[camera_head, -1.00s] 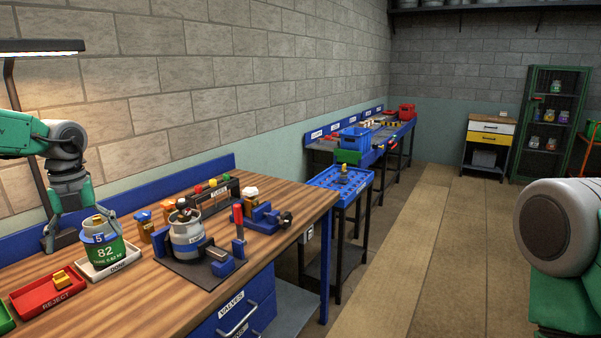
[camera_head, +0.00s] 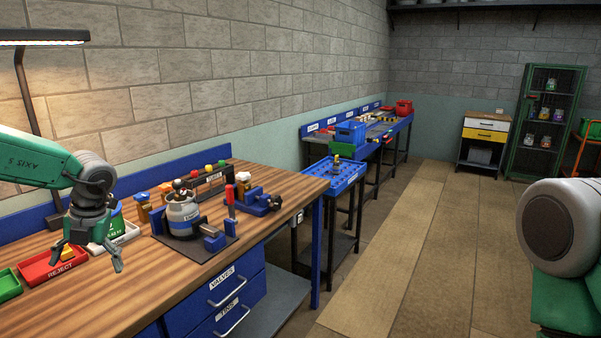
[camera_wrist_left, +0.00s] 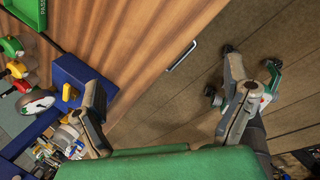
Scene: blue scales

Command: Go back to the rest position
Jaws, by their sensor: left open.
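My left gripper (camera_head: 87,262) hangs over the front part of the wooden bench in the head view, fingers spread, with nothing between them. The left wrist view also shows its two fingers wide apart (camera_wrist_left: 165,95). Behind it, a green and white canister (camera_head: 117,213) stands on the white tray (camera_head: 130,233), partly hidden by my gripper and arm. The gripper is apart from the canister. My right arm shows at the right edge, but its gripper is out of view.
The red REJECT tray (camera_head: 42,273) lies left of the gripper, with a yellow piece in it. A grey canister (camera_head: 183,215) stands in a fixture on a dark mat to the right. Blue drawers (camera_head: 215,300) are under the bench. The floor (camera_head: 400,280) is clear.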

